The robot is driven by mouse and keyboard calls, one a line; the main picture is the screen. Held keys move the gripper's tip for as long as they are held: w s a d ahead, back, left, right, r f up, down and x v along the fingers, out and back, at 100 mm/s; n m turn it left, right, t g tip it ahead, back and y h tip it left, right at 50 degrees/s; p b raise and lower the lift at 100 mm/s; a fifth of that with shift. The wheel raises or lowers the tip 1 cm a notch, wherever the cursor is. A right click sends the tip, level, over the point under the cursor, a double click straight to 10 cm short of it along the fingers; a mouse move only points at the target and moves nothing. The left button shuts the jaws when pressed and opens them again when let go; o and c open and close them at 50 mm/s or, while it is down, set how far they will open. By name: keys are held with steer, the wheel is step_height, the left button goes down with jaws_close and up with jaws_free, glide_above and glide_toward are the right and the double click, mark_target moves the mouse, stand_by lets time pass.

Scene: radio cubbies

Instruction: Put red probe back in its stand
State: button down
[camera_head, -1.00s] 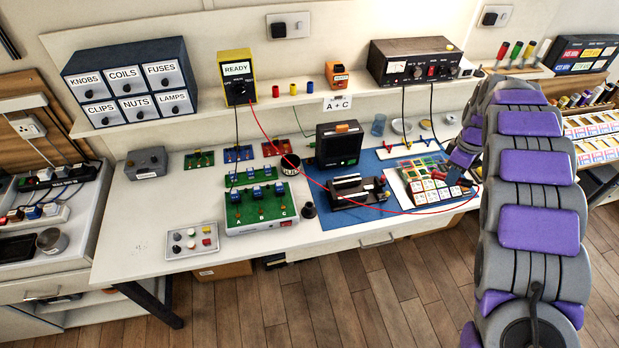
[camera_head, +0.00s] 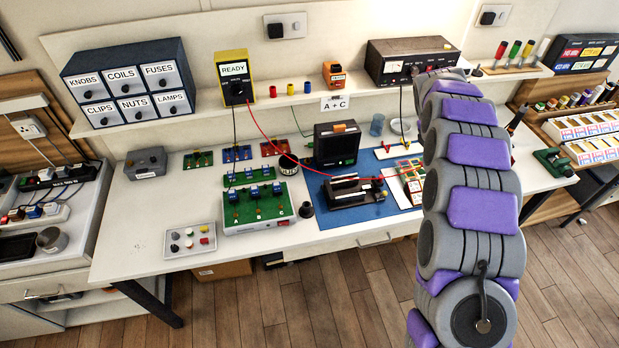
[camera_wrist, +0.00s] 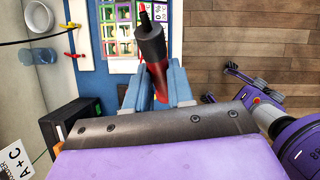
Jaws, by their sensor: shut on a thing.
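In the wrist view my gripper (camera_wrist: 160,88) has its blue fingers shut on the red probe (camera_wrist: 151,45), a dark-bodied piece with a red tip pointing to the top of the picture. The probe is above the desk, near the tile board. In the head view the gripper and probe are hidden behind my arm. The red lead (camera_head: 290,150) runs from the yellow READY meter (camera_head: 236,78) towards them. A small black round-based holder (camera_head: 306,210) stands beside the green A B C board; I cannot tell for sure that it is the probe's stand.
The green A B C board (camera_head: 258,208) and a dark block (camera_head: 348,190) flank the black holder.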

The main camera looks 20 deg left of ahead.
steer(key=s+a+f+n+t+y, duration=0.1)
steer(key=a+f+n+t+y, duration=0.2)
steer(key=a+n, duration=0.65)
steer(key=a+f+n+t+y, duration=0.25)
steer(key=a+n+y, duration=0.4)
steer(key=a, duration=0.55)
steer(key=s+a+f+n+g+y+b, duration=0.5)
steer(key=s+a+f+n+y+b, duration=0.2)
steer(key=s, duration=0.5)
steer(key=a+n, duration=0.2)
steer(key=a, duration=0.1)
steer(key=shift+s+a+f+y, duration=0.35)
